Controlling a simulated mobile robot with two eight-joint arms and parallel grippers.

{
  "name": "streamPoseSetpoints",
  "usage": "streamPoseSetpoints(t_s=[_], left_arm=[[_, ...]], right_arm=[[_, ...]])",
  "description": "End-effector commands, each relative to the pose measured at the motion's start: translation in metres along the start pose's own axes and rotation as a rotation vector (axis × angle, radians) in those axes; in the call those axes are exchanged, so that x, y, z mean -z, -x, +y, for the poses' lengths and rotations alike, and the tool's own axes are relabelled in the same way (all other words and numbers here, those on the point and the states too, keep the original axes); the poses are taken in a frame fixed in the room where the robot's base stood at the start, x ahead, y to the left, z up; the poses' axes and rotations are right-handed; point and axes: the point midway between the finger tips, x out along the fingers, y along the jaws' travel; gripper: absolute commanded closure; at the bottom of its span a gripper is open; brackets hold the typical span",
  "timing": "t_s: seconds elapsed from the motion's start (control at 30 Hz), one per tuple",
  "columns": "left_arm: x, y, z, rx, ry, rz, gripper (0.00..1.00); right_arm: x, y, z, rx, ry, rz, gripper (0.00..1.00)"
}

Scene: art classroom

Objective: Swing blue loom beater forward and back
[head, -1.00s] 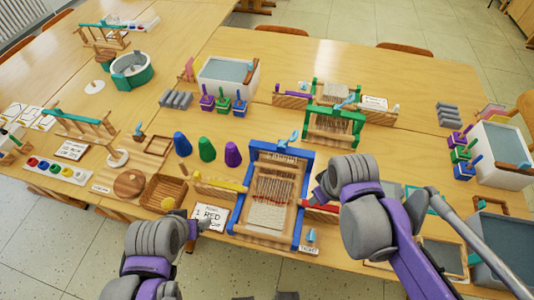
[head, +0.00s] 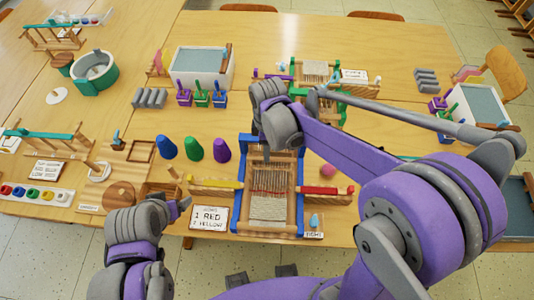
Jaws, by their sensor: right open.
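A yellow shuttle (head: 215,183) lies left of the loom and a red shuttle (head: 320,190) right of it. A card reading 1 RED (head: 209,217) is at front left. Blue, green and purple cones (head: 193,149) stand behind. A green loom (head: 330,108) is farther back.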

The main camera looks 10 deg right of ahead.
Motion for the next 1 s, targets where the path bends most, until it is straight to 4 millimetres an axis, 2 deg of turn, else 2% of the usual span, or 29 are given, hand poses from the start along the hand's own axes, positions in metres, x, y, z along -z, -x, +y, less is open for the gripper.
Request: streamPoseSetpoints(t_s=[0.1,0.23,0.6,0.67,0.8,0.9,1.0], left_arm=[[-0.002,-0.002,0.0,0.0,0.0,-0.002,0.15],[-0.003,-0.003,0.0,0.0,0.0,-0.003,0.15],[-0.003,-0.003,0.0,0.0,0.0,-0.003,0.15],[-0.003,-0.003,0.0,0.0,0.0,-0.003,0.15],[-0.004,-0.003,0.0,0.0,0.0,-0.003,0.15],[-0.004,-0.003,0.0,0.0,0.0,-0.003,0.15],[-0.004,-0.003,0.0,0.0,0.0,-0.003,0.15]], right_arm=[[0.0,-0.02,0.0,0.0,-0.001,0.0,0.5],[0.0,-0.033,0.0,0.0,-0.001,0.0,0.5],[0.0,-0.038,0.0,-0.001,-0.001,0.0,0.5],[0.0,-0.038,0.0,-0.001,-0.001,0.0,0.59],[0.0,-0.038,0.0,-0.001,-0.001,0.0,0.85],[0.0,-0.038,0.0,-0.001,-0.001,0.0,1.0],[0.0,-0.038,0.0,-0.001,-0.001,0.0,1.0]])
